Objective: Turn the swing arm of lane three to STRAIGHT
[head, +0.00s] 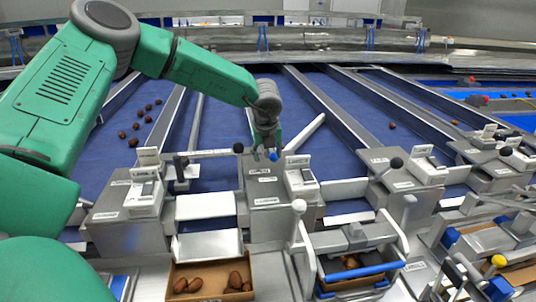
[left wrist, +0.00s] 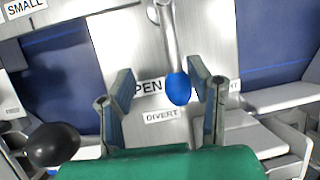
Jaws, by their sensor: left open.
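A metal lever with a blue knob (left wrist: 178,88) shows in the left wrist view, and the knob also shows in the head view (head: 273,155). Labels reading "PEN", DIVERT (left wrist: 165,115) and a partly hidden "HT" lie around it on the metal plate. My left gripper (head: 266,148) is open over the plate, its fingers on either side of the knob in the left wrist view (left wrist: 160,90). The knob appears nearer the right finger; contact cannot be told. A white bar (head: 305,133) slants up right beside the gripper. My right gripper is not in view.
A black ball knob (left wrist: 54,145) stands close left of my gripper. White switch boxes (head: 300,180) stand in front of the blue lanes (head: 225,115). A cardboard tray (head: 207,268) with dates and a blue-handled bin (head: 360,272) are nearer.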

